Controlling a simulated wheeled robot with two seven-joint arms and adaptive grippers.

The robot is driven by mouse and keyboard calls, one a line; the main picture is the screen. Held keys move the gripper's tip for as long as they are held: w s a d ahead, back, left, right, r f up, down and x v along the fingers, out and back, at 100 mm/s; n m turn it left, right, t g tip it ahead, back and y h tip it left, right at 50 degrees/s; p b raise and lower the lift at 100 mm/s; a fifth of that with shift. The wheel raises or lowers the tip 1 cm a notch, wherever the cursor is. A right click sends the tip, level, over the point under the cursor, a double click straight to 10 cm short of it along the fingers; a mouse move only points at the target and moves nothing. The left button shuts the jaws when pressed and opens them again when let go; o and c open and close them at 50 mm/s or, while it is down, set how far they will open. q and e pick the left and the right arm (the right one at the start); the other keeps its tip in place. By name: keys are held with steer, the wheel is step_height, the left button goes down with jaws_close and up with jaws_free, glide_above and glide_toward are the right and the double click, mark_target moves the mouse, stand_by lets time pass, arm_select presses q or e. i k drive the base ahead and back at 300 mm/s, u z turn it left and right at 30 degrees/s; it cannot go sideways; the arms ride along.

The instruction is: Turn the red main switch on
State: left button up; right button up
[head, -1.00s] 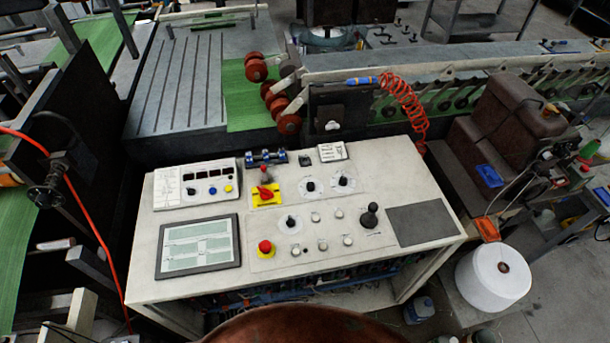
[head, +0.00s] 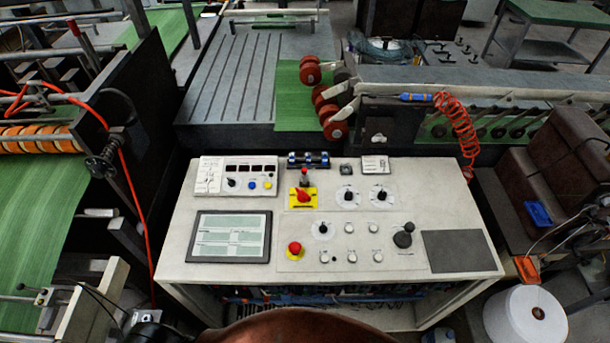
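The red main switch (head: 303,196) is a red rotary handle on a yellow plate, in the upper middle of the control desk's panel (head: 335,280). Its handle looks slightly tilted; I cannot read its on or off marking. A small red-topped part (head: 304,174) stands just behind it. A separate red mushroom button (head: 294,248) on a yellow base sits lower on the panel. Neither of my grippers can be made out, and nothing touches the switch.
The desk also carries a screen (head: 229,237), several black knobs, a black ball-topped lever (head: 403,237) and a dark flat pad (head: 453,251). A coiled red hose (head: 457,130) hangs behind right. A white roll (head: 526,315) stands at the right. The space above the desk is clear.

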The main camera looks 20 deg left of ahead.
mark_target(302, 196)
steer(key=u, duration=1.4)
steer(key=k, duration=0.65)
steer(key=u, duration=0.35)
